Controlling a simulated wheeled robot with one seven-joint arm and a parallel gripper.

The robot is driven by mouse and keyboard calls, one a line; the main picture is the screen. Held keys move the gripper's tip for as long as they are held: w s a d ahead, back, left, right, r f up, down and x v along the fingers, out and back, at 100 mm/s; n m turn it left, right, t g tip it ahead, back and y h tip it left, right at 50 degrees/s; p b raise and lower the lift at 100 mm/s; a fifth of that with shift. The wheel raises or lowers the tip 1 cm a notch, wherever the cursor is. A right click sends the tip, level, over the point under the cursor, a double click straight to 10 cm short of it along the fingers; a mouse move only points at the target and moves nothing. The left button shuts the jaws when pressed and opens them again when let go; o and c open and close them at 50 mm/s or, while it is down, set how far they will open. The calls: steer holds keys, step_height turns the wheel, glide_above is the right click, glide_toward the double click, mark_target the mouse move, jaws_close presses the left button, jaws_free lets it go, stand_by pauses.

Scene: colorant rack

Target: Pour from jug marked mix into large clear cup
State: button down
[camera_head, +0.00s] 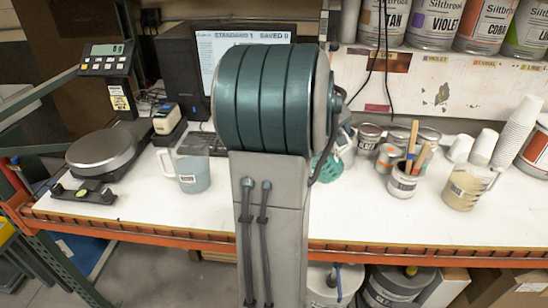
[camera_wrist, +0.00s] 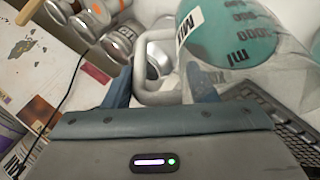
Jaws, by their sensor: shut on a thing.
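My gripper (camera_wrist: 160,90) is shut on the handle of the clear jug marked MIX (camera_wrist: 189,28) in the wrist view. The handle lies between the two fingers. The jug holds teal liquid and has a ml scale. I cannot tell how far it is tilted. In the head view my arm hides my gripper and most of the jug; a teal patch (camera_head: 324,168) shows right of the arm. A see-through vessel with pale blue-grey contents (camera_head: 192,172) stands left of the arm, apart from it. I cannot tell whether it is the large clear cup.
A scale (camera_head: 102,150) sits at the left, with a monitor (camera_head: 232,45) behind. A pot of sticks (camera_head: 402,184), a jug with beige contents (camera_head: 466,190) and stacked white cups (camera_head: 518,130) stand right. A keyboard (camera_wrist: 262,115) lies beside the held jug. The front white bench is partly clear.

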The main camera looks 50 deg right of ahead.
mark_target(348, 147)
steer(key=shift+s+d+f+t+y+p, duration=0.4)
steer(key=shift+d+f+y+p, duration=0.45)
steer(key=shift+p, duration=1.7)
steer(key=shift+s+d+f+y+p, duration=0.15)
steer(key=shift+d+f+p, duration=0.1)
steer(key=shift+f, duration=0.1)
steer(key=shift+s+d+f+y+p, duration=0.1)
steer(key=shift+s+d+f, duration=0.1)
steer(key=shift+f, duration=0.1)
steer(key=shift+s+d+f+m+t+y+b, duration=0.2)
steer(key=shift+d+f+t+y, duration=0.1)
steer(key=shift+f, duration=0.2)
steer(key=shift+s+d+f+m+t+y+b, duration=0.1)
steer(key=shift+s+d+f+t+y+b, duration=0.05)
steer(key=shift+d+f+y, duration=0.25)
steer(key=shift+s+d+f+m+t+y+b, duration=0.15)
steer(key=shift+d+f+t+y+b, duration=0.1)
steer(key=shift+f, duration=0.3)
steer(key=shift+s+d+r+t+y+p, duration=0.2)
steer(key=shift+r+y+p, duration=0.25)
steer(key=shift+r, duration=0.4)
steer(key=shift+s+d+r+t+y+p, duration=0.1)
steer(key=shift+d+r+t+y+p, duration=0.25)
steer(key=shift+r, duration=0.5)
steer(key=shift+a, duration=0.1)
